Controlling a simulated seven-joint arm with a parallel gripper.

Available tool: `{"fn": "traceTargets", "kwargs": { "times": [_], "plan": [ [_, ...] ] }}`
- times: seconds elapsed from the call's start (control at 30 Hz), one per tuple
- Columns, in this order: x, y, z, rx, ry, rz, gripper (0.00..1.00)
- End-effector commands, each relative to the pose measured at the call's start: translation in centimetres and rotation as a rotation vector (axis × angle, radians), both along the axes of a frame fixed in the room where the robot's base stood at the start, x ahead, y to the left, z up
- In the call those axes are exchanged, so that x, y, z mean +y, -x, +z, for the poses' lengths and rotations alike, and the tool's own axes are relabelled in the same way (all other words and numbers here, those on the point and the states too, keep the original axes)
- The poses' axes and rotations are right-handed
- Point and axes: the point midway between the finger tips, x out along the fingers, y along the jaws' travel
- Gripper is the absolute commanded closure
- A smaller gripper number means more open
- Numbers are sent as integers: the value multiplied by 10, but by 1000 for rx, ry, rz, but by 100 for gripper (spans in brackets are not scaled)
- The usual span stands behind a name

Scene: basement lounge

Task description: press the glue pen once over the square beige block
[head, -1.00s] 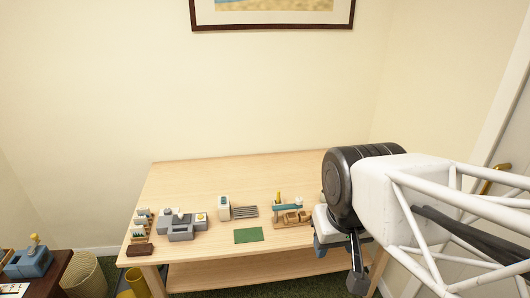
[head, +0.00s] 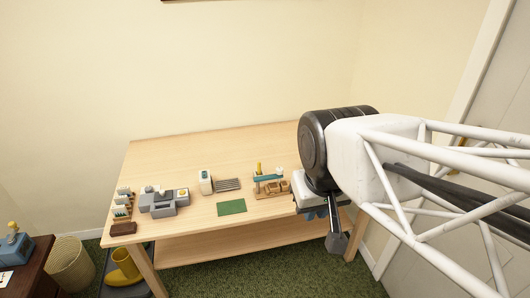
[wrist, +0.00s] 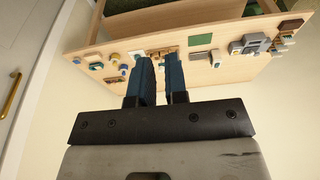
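A small wooden stand with a teal bar (head: 268,178) sits on the table right of centre. A yellow upright piece (head: 259,168) at its back may be the glue pen, but it is too small to be sure. Small tan pieces (head: 271,188) sit at its front; I cannot tell which is the square beige block. My gripper (wrist: 160,62) is empty, with a gap between its two blue fingers in the wrist view. It hangs near the table's right front edge, apart from the stand. My arm hides the table's right end in the head view.
The wooden table (head: 200,148) is clear at the back. Grey blocks (head: 164,200) stand left. Several small round items (wrist: 113,57) show in the wrist view.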

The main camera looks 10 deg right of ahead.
Motion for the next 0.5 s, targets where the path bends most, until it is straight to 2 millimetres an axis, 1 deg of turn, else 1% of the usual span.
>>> {"fn": "traceTargets", "kwargs": {
  "times": [0.03, 0.07, 0.1, 0.5],
  "plan": [
    [0, 0, 0, 0, 0, 0, 94],
    [0, 0, 0, 0, 0, 0, 99],
    [0, 0, 0, 0, 0, 0, 100],
    [0, 0, 0, 0, 0, 0, 100]
  ]
}}
